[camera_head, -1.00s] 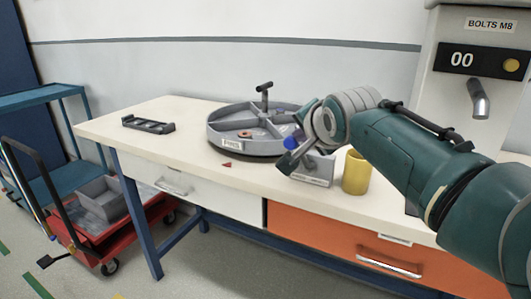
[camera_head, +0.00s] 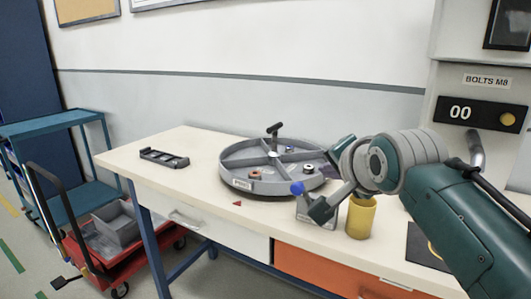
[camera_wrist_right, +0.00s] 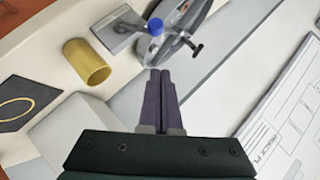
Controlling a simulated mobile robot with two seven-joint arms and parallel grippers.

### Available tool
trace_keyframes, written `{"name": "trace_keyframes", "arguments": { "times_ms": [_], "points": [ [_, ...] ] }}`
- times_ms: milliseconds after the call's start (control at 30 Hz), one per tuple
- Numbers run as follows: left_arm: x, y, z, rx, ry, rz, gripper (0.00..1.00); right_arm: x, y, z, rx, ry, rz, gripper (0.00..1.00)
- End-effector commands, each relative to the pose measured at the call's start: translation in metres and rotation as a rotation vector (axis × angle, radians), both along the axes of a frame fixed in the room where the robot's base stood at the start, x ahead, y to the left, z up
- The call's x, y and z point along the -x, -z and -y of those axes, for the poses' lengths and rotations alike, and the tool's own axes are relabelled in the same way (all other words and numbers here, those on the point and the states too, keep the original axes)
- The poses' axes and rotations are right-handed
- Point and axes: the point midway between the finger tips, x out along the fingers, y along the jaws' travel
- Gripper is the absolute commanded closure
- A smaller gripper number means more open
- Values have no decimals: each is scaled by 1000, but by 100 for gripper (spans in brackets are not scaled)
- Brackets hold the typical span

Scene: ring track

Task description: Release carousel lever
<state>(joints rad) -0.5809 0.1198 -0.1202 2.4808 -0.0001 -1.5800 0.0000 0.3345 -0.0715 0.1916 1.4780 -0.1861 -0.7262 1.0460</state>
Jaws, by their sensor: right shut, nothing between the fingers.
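The carousel (camera_head: 236,183) is a round grey tray with spoke-like dividers on the bench, with a dark T-shaped handle (camera_head: 274,129) at its centre. A blue knob (camera_head: 297,187) stands at its front right rim, beside a grey labelled block (camera_head: 318,216). In the right wrist view the blue knob (camera_wrist_right: 155,27) is just beyond my fingertips, with a gap between. My right gripper (camera_wrist_right: 160,74) is shut and empty. In the head view my right gripper (camera_head: 326,182) is right of the knob, its fingers mostly hidden. My left gripper is out of view.
A yellow cup (camera_head: 361,217) stands close by my right gripper. The bolts dispenser (camera_head: 484,100) is at the right. A red cart (camera_head: 110,262) and blue shelf trolley (camera_head: 50,124) stand left.

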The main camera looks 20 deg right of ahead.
Motion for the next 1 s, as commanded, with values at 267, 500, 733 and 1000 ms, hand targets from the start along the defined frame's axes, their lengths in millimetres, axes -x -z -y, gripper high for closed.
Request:
{"name": "trace_keyframes", "arguments": {
  "times_ms": [267,500,733,1000],
  "points": [
    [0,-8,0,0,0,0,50,27,-17,-8,-1,0,0,100],
    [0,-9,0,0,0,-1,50,32,-20,-9,0,0,-1,100],
    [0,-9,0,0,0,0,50,32,-20,-9,0,0,-1,100],
    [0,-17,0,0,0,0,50,58,-11,-11,92,-69,-92,100]
  ]
}}
